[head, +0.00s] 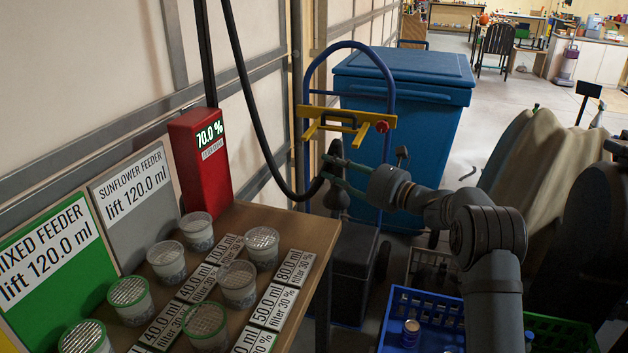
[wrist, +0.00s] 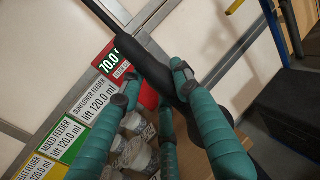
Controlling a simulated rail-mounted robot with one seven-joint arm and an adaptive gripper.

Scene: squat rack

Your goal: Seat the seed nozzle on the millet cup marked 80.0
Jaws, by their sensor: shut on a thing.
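My gripper (head: 335,171) is shut on the black seed nozzle (head: 337,196) at the end of a hanging black hose (head: 262,130). In the wrist view the green-padded fingers close around the dark nozzle (wrist: 155,77). In the head view it is held in the air, right of and beyond the table. The millet cup (head: 262,248) beside the label marked 80.0 ml (head: 296,268) stands upright at the table's far right. It has a pale perforated lid, and the nozzle is apart from it. The nozzle's lower end is hard to make out.
Several other lidded cups stand on the wooden table (head: 312,226). A red box (head: 200,160) reading 70.0 % and feeder signs (head: 135,197) stand along the wall. A blue hand truck (head: 307,80) and blue bin (head: 420,95) are behind my gripper. A blue crate (head: 395,340) lies below.

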